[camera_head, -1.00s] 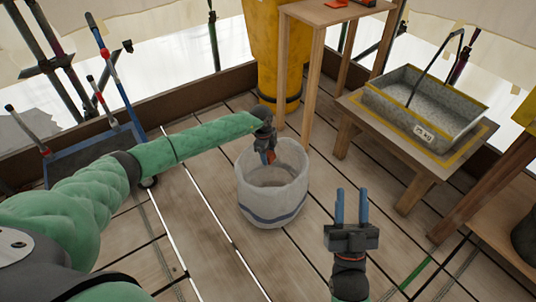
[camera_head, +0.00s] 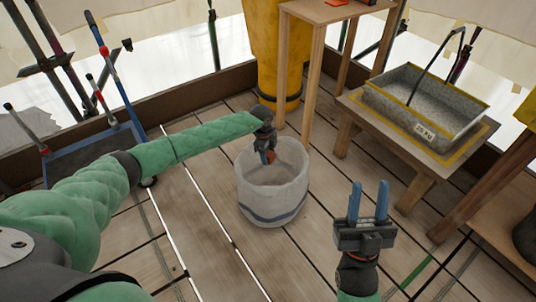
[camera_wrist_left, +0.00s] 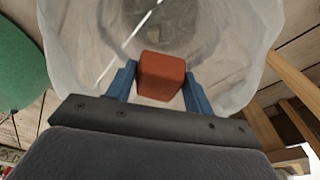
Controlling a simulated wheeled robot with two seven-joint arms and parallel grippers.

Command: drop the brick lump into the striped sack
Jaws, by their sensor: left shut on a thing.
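The striped sack (camera_head: 272,200) is a whitish open-topped sack with a blue stripe low on its side, standing upright on the plank floor. My left gripper (camera_head: 270,157) is over the sack's mouth, pointing down, shut on the reddish brick lump (camera_wrist_left: 161,76). In the left wrist view the lump sits between the blue fingers, with the sack's inside (camera_wrist_left: 200,30) behind it. A small pale patch shows deep in the sack; I cannot tell what it is. My right gripper (camera_head: 368,203) is empty, fingers apart, right of the sack and clear of it.
A wooden stand (camera_head: 319,70) and a yellow cylinder (camera_head: 262,45) stand behind the sack. A grey trough (camera_head: 425,105) rests on a low wooden table at the right. A blue cart (camera_head: 95,155) is at the left. Floor around the sack is clear.

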